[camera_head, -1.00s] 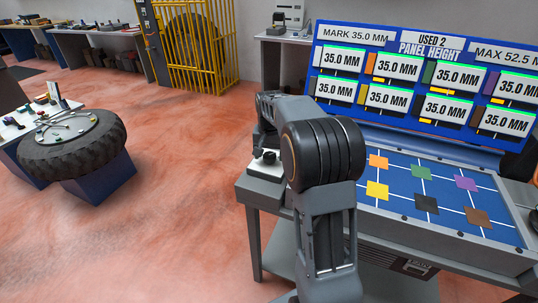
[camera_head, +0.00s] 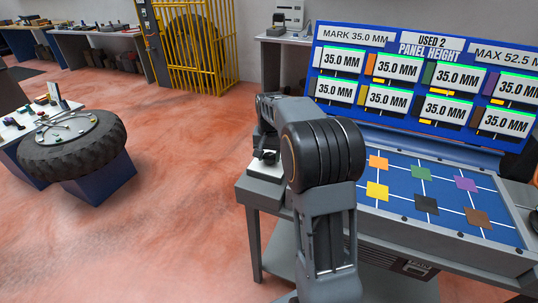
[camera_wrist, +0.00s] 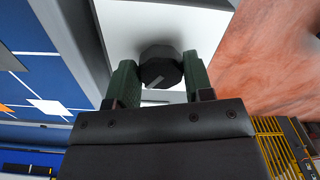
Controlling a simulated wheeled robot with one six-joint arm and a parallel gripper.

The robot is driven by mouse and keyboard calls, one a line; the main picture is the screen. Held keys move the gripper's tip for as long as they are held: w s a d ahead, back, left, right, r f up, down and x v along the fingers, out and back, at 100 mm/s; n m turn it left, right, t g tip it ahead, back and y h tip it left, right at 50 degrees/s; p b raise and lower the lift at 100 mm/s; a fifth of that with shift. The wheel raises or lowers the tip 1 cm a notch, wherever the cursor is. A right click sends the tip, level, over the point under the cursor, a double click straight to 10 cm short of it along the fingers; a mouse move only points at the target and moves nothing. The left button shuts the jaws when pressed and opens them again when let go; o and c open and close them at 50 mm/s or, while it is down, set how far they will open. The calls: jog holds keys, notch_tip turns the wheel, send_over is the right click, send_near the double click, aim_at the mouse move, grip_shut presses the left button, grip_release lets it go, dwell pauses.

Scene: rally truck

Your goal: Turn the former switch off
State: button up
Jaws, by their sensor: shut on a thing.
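The switch is a dark round knob (camera_wrist: 160,68) with a pale pointer line, on a white plate (camera_wrist: 203,22) in the wrist view. My gripper (camera_wrist: 160,75) has its two green fingers on either side of the knob and is shut on it. In the head view, my gripper (camera_head: 266,157) is low over the white plate (camera_head: 262,171) at the left end of the bench. The knob is mostly hidden there by my gripper. Any markings around the knob are not visible.
A blue panel (camera_head: 398,203) with several coloured squares lies right of the white plate. Behind it stands a display board (camera_head: 420,85) with readings of 35.0 MM. A tyre table (camera_head: 75,145) stands at the left. The red floor (camera_head: 170,215) between is clear.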

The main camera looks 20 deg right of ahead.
jog(key=shift+n, duration=0.3)
jog(key=n+p, duration=0.2)
jog(key=n, duration=0.1)
jog(key=shift+r, duration=0.15)
jog(key=n+p, duration=0.2)
jog(key=n, duration=0.3)
jog(key=shift+d+n, duration=0.15)
jog(key=shift+n, duration=0.15)
jog(key=n+p, duration=0.1)
jog(key=n, duration=0.3)
jog(key=shift+w+d+n+p, duration=0.1)
jog(key=shift+n+p, duration=0.35)
jog(key=shift+n, duration=1.75)
jog(key=o, duration=0.9)
